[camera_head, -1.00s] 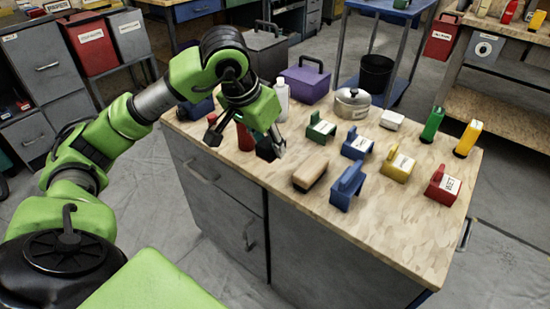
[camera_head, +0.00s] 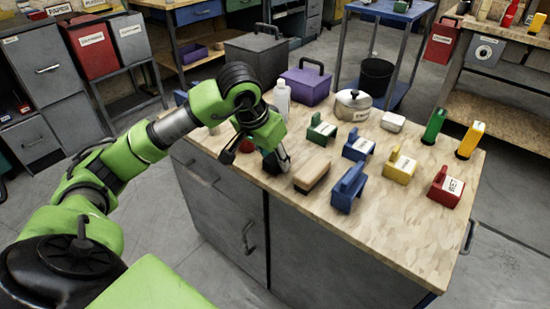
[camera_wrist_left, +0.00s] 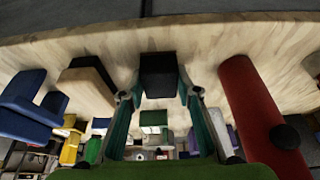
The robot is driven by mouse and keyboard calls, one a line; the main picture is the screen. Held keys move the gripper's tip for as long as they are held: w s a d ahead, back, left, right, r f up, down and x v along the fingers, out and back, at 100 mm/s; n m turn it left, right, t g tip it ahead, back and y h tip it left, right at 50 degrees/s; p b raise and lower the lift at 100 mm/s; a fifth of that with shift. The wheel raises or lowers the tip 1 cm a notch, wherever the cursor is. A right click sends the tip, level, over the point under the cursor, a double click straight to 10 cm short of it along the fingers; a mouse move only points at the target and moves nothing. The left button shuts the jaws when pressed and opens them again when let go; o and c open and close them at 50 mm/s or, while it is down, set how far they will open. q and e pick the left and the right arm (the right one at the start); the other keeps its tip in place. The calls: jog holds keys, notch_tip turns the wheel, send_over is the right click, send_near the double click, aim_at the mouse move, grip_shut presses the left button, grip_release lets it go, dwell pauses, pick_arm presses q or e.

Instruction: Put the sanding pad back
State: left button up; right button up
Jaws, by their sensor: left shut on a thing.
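A small black block (camera_wrist_left: 160,75) sits between the two fingers of my left gripper (camera_wrist_left: 160,96) in the left wrist view. In the head view the left gripper (camera_head: 257,158) is low over the bench's near left part, its fingers on either side of the black block, which is mostly hidden. The gripper is shut on this block. I cannot tell for sure that the block is the sanding pad. A tan block with a dark underside (camera_head: 311,177) lies just right of the gripper; it also shows in the left wrist view (camera_wrist_left: 85,82). My right gripper is not in view.
A red cylinder (camera_wrist_left: 250,100) stands close beside the gripper. A blue handled tool (camera_head: 348,188) and several labelled coloured blocks stand right. A white bottle (camera_head: 282,98), a metal pot (camera_head: 352,105) and a purple box (camera_head: 305,85) are behind. The bench's front right is clear.

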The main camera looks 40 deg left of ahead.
pick_arm(q)
jog(key=shift+f, duration=0.1)
jog(key=o, duration=1)
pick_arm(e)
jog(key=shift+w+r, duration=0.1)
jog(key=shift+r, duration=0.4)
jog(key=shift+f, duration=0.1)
pick_arm(q)
jog(key=p+v, duration=0.2)
jog(key=v, duration=1)
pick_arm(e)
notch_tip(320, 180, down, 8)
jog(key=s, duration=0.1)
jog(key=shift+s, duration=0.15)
